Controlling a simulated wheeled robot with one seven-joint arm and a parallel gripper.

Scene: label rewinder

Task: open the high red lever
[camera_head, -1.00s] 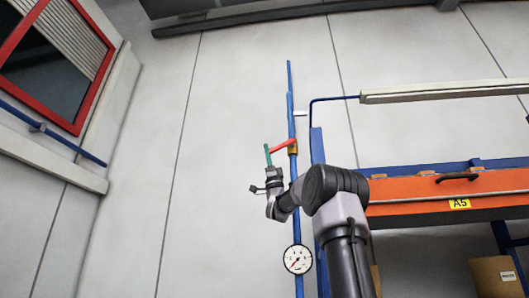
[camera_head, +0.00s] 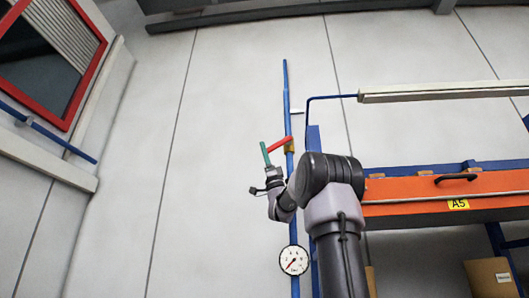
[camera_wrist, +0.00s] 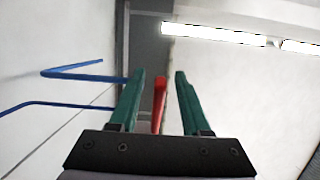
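The red lever (camera_head: 280,144) sits high on the blue vertical pipe (camera_head: 287,110), at a brass valve body (camera_head: 289,148). It slants down to the left from the valve. My gripper (camera_head: 264,150), with green fingers, is at the lever's free left end. In the wrist view, the lever (camera_wrist: 159,105) stands between the two fingers of my gripper (camera_wrist: 158,80). The fingers are apart, with a visible gap on each side of the lever. Contact with it cannot be told.
A round gauge (camera_head: 294,260) is on the pipe below the valve. An orange shelf beam (camera_head: 420,186) on a blue rack is at the right, with a cardboard box (camera_head: 492,277) below. A red-framed window (camera_head: 50,60) is at the left. The wall left of my gripper is bare.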

